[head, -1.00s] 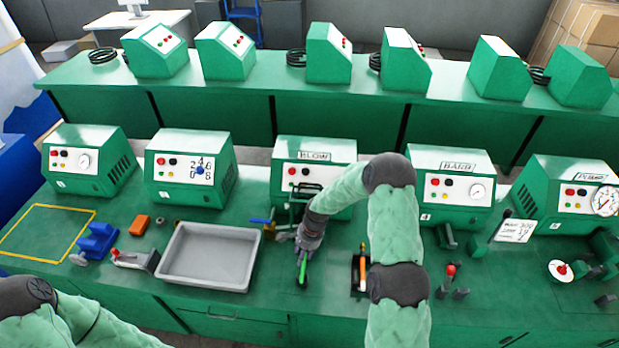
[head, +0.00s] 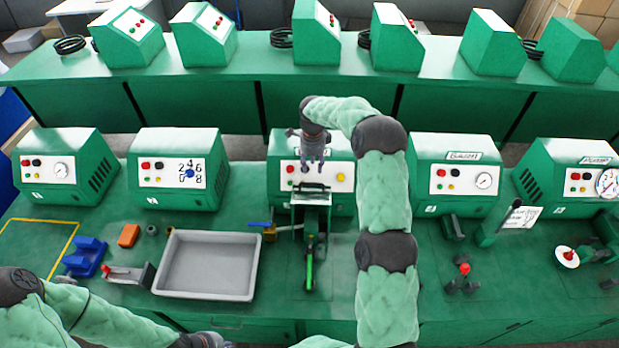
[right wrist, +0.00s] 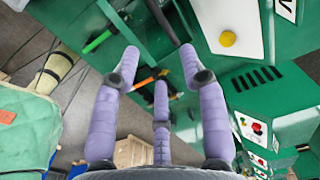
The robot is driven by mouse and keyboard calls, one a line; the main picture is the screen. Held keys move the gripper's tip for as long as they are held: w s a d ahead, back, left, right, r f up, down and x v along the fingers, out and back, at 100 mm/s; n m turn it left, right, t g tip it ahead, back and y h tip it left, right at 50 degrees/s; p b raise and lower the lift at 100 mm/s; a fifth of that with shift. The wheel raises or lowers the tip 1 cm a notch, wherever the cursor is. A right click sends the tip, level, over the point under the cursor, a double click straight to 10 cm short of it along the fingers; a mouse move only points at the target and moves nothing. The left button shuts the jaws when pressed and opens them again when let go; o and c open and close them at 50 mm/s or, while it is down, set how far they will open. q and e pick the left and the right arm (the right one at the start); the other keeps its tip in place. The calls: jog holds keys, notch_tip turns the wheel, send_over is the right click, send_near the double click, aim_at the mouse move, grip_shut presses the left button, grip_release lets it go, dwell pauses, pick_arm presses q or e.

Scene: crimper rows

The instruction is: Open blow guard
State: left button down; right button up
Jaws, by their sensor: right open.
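The blow station (head: 283,145) is the middle green machine of the front row, with red and black buttons and a yellow one. Its guard (head: 311,197), a dark frame, stands low at the machine's front. I cannot tell whether it is latched. A lever with a bright green handle (head: 309,270) lies in front of it. My right gripper (head: 313,166) is open and empty, fingers pointing down, just above the guard and before the panel. Its purple fingers (right wrist: 160,105) are spread in the right wrist view. My left gripper (head: 205,340) is only partly visible at the bottom edge.
A grey tray (head: 207,295) sits left of the lever, beside a blue-handled valve (head: 262,225). The barb station (head: 456,150) stands to the right. A red-knobbed lever (head: 464,270) stands before it.

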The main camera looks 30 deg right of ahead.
aim_at(312, 184)
notch_tip(312, 184, down, 9)
jog(key=shift+w+p, duration=0.1)
jog(key=shift+p, duration=0.8)
jog(key=shift+w+f, duration=0.2)
jog(key=shift+f, duration=0.2)
jog(key=shift+s, duration=0.1)
jog(key=shift+c, duration=1.1)
grip_shut()
